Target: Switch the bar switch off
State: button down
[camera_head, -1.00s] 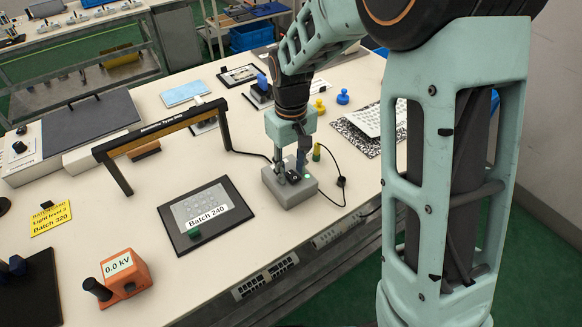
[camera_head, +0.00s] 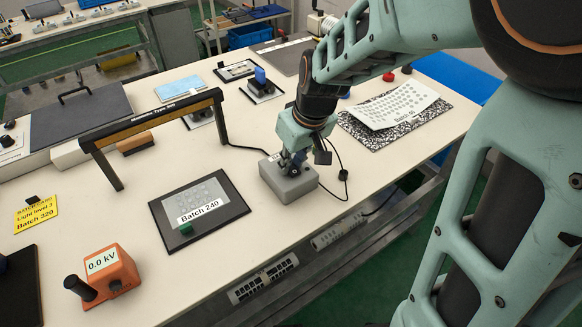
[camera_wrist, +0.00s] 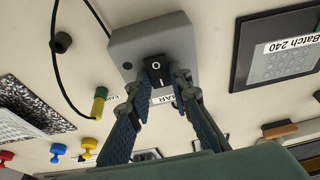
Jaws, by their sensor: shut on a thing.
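The bar switch (camera_head: 286,186) is a grey box with a cable, near the table's front edge in the head view. In the wrist view the box (camera_wrist: 178,40) is at top centre. Its black rocker (camera_wrist: 158,68) is marked O and I, with the O side nearer the box's middle. Part of the BAR label is hidden by a finger.
The black lamp bar (camera_head: 155,118) stands left of the switch. A framed Batch 240 plate (camera_head: 200,210) lies to the left, and an orange meter reading 0.0 kV (camera_head: 104,266) at front left. A perforated white sheet (camera_head: 395,106) lies on a speckled board to the right.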

jog(key=shift+f+t+y+b, duration=0.2)
jog(key=shift+t+y+b, duration=0.15)
jog(key=shift+b, duration=0.5)
jog(key=shift+s+r+t+b, duration=0.1)
jog(key=shift+r+t+b, duration=0.15)
jog(key=shift+b, duration=0.1)
jog(key=c, duration=1.8)
grip_release()
jog(key=shift+o, duration=0.2)
jog(key=shift+r+p, duration=0.15)
jog(key=shift+p, duration=0.65)
